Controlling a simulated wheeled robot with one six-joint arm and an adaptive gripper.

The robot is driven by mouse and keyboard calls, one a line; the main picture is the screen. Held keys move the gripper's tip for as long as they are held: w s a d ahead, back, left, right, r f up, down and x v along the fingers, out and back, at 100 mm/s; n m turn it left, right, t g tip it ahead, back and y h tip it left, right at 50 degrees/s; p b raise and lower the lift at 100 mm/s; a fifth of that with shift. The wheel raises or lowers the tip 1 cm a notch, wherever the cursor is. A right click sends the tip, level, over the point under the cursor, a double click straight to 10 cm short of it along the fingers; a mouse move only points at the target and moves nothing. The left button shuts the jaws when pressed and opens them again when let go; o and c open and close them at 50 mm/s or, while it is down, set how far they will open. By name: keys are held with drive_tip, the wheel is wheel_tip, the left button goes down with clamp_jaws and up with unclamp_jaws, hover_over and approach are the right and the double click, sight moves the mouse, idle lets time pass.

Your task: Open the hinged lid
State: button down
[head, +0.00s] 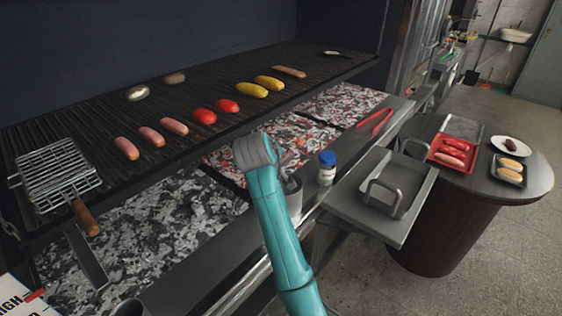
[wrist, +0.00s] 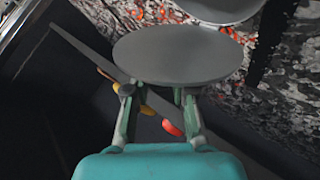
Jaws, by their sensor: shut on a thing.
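A flat grey round disc (wrist: 178,53), which looks like the lid, lies across the fingertips of my gripper (wrist: 157,92) in the wrist view. The fingers stand apart with the disc's near edge at their tips, and my gripper appears shut on it. Part of a second grey rounded surface (wrist: 220,8) shows just beyond the disc. In the head view, a grey container (head: 295,200) stands upright on the ledge, mostly hidden behind my teal arm. My gripper is hidden there too. The hinge and how far the lid is raised cannot be told.
A blue-capped jar (head: 327,168) stands close right of the container. Ember beds (head: 300,135) lie beyond, under the grill grate (head: 60,125) with sausages and corn. A grey handled tray (head: 408,215), red tongs (head: 375,122) and a round side table (head: 538,178) are to the right.

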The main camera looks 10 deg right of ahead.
drive_tip(key=shift+w+a+r+g, duration=0.1)
drive_tip(key=shift+w+a+g, duration=0.15)
drive_tip(key=shift+w+g, duration=0.1)
drive_tip(key=shift+w+a, duration=0.35)
drive_tip(key=shift+w, duration=0.15)
idle(0.6)
drive_tip(key=c, duration=1)
unclamp_jaws()
drive_tip(key=v, duration=1.2)
